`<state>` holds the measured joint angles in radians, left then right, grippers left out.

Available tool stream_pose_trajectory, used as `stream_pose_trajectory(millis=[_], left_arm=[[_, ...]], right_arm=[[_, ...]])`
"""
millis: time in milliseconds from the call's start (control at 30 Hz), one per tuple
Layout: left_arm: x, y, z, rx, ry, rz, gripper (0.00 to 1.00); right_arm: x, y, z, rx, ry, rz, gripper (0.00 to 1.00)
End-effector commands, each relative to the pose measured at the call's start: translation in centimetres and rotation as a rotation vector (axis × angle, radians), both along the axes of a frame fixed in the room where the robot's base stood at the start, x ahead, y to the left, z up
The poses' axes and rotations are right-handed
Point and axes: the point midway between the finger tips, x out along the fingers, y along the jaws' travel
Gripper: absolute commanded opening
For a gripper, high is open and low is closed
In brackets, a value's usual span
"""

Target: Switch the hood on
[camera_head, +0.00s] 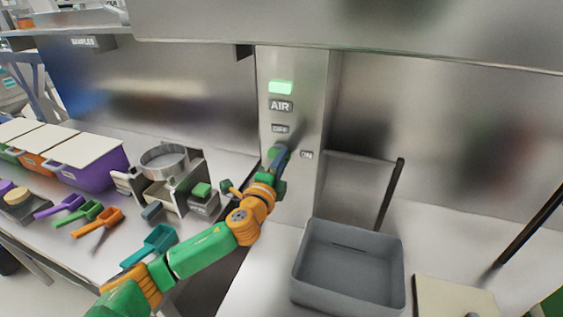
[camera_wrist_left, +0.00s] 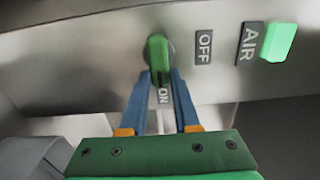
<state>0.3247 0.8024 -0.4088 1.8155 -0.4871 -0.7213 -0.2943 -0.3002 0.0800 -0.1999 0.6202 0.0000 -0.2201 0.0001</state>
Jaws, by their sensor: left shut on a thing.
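The hood switch is a green knob (camera_wrist_left: 158,58) on the steel post (camera_head: 292,85). My left gripper (camera_head: 279,153) reaches up to the post and mostly hides the knob in the head view. In the left wrist view, the blue fingers of my left gripper (camera_wrist_left: 160,78) are closed on the knob, one on each side. The knob's long side lines up with the ON label (camera_wrist_left: 163,96), and the OFF label (camera_wrist_left: 204,46) is off to its side. The AIR lamp (camera_head: 281,88) glows green above the AIR label (camera_head: 281,106). My right gripper is not in view.
A grey bin (camera_head: 350,290) stands on the bench right of the post. On the left bench are a purple bin (camera_head: 98,174), several coloured scoops, and a sieve (camera_head: 163,158) on a stand. The hood edge (camera_head: 350,40) overhangs the bench.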

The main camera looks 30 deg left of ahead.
Motion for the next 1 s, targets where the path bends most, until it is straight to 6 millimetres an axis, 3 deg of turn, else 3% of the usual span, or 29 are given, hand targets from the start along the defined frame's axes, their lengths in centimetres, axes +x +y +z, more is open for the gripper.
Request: stream_pose_trajectory(millis=[100,133,233,567,1000], left_arm=[[0.0,0.2,0.4,0.006,-0.008,0.004,0.0],[0.0,0.2,0.4,0.006,-0.008,0.004,0.33],[0.0,0.1,0.3,0.005,-0.006,0.003,0.6],[-0.2,0.0,0.1,0.002,-0.003,0.001,0.6],[-6.5,-1.4,-0.1,0.003,-0.002,0.001,0.6]], right_arm=[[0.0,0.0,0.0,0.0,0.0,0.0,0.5],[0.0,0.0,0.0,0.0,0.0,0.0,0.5],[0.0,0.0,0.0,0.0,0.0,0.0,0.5],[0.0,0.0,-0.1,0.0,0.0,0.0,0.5],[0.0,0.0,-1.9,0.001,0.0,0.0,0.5]])
